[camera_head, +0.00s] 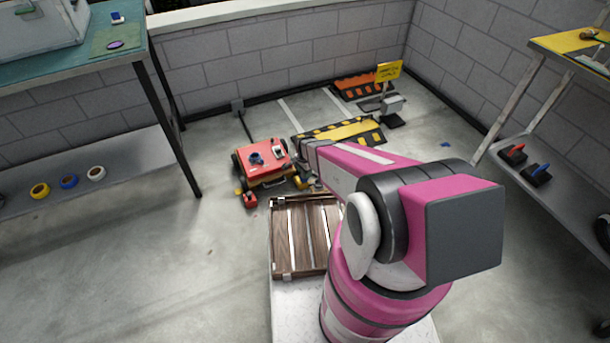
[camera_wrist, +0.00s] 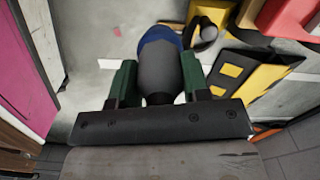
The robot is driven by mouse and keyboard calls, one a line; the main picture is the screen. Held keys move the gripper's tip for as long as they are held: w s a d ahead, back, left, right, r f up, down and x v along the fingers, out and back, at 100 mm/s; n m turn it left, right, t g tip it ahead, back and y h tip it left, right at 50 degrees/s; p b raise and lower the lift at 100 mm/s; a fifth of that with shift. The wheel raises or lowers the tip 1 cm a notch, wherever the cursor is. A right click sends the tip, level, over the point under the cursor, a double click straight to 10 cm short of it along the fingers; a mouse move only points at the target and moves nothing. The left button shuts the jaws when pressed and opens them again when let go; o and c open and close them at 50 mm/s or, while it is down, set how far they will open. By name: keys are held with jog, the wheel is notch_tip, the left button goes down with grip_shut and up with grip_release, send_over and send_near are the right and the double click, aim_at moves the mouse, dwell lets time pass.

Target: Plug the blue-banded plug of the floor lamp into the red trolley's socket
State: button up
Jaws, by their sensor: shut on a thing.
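The dark grey plug (camera_wrist: 158,72) with a blue band (camera_wrist: 160,38) sits between the green fingers of my gripper (camera_wrist: 158,84) in the wrist view. My gripper is shut on it, and the banded end points away from the camera. The red trolley (camera_head: 264,176) stands on the floor in the head view, with a blue item (camera_head: 256,158) and a small pale item (camera_head: 278,150) on top. My gripper is mostly hidden behind my pink arm, close to the trolley's right side. I cannot make out the socket opening or tell which thing is the floor lamp.
A black-and-yellow striped block (camera_head: 345,131) lies behind my arm. An orange striped barrier (camera_head: 357,86) and a yellow sign (camera_head: 389,71) stand by the back wall. A slatted wooden crate (camera_head: 303,238) is in front of the trolley.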

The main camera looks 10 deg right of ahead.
jog(key=shift+r, duration=3.25)
jog(key=shift+w+d+f, duration=0.4)
jog(key=shift+d, duration=0.05)
jog(key=shift+w+a, duration=0.35)
jog(key=w+a, duration=1.1)
jog(key=a, duration=0.4)
jog(key=shift+w+a, duration=0.15)
jog(key=w+a, duration=0.7)
jog(key=a, duration=0.2)
jog(key=shift+w+a, duration=0.2)
jog(key=shift+a, duration=0.15)
